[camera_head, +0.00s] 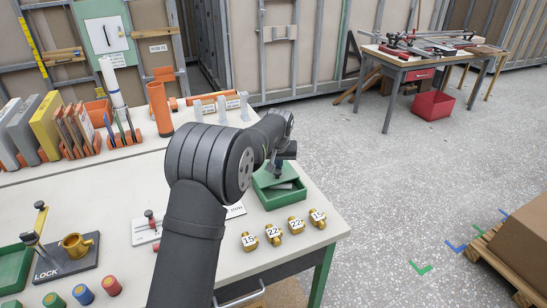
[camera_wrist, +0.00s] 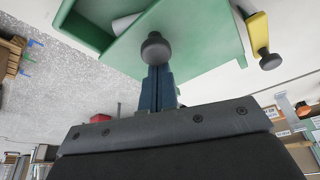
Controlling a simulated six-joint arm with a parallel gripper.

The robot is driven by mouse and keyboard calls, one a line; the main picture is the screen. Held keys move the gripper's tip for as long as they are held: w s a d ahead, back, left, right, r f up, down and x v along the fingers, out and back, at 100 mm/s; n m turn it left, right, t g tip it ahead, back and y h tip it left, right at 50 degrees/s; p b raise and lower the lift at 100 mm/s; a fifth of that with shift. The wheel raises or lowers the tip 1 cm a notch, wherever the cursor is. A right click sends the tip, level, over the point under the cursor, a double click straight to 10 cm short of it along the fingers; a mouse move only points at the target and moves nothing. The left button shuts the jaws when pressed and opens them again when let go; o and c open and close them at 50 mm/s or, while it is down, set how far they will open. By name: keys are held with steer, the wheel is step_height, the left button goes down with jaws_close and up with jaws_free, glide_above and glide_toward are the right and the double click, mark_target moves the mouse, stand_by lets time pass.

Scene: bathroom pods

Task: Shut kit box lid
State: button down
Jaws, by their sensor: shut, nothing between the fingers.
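The green kit box (camera_head: 283,200) stands near the right edge of the white table, with pale contents showing inside. Its green lid (camera_head: 268,178) appears tilted up, not flat on the box; the arm partly hides it. In the wrist view the lid (camera_wrist: 200,42) fills the top, with a dark round knob (camera_wrist: 155,48) on it and a pale item (camera_wrist: 124,23) showing at the open side. My gripper (camera_head: 279,166) is at the lid. In the wrist view its blue fingers (camera_wrist: 158,78) are shut and empty, right at the knob; I cannot tell whether they touch it.
Brass fittings numbered 15 and 22 (camera_head: 272,234) stand in front of the box. A yellow lever with a dark knob (camera_wrist: 262,38) shows beside the box in the wrist view. Orange racks (camera_head: 85,140) and an orange tube (camera_head: 160,108) stand at the back left.

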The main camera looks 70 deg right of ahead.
mark_target(286, 180)
steer(key=s+a, duration=0.4)
steer(key=shift+s+a+f, duration=0.15)
steer(key=shift+a, duration=0.05)
steer(key=shift+d, duration=0.5)
steer(key=d, duration=0.1)
steer(key=w+d, duration=0.1)
steer(key=d, duration=0.1)
steer(key=shift+w+d+r, duration=0.15)
steer(key=shift+w+r, duration=0.05)
steer(key=shift+w, duration=0.1)
steer(key=v, duration=1)
steer(key=shift+f, duration=0.15)
